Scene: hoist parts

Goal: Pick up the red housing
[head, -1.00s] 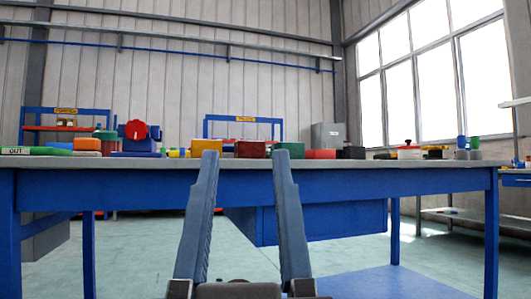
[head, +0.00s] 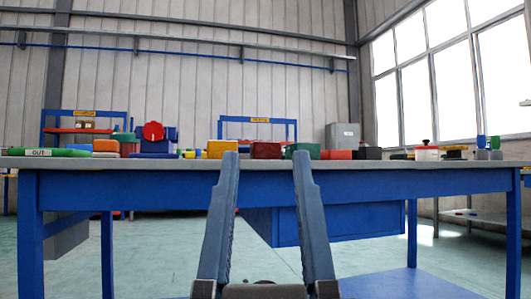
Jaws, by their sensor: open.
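A dark red box (head: 266,150) stands on the blue-framed table (head: 130,168), in the gap between my fingertips as I see it. A brighter red low block (head: 336,154) lies to its right. I cannot tell for sure which of them is the red housing. My gripper (head: 266,156) is open and empty, its two long grey fingers pointing up in front of the table's near edge. The dark red box seems to lie beyond the fingertips, without visible contact.
A yellow block (head: 222,149) and a green block (head: 303,151) flank the dark red box closely. A dark block (head: 369,153) stands farther right. A blue unit with a red front (head: 153,131) stands behind.

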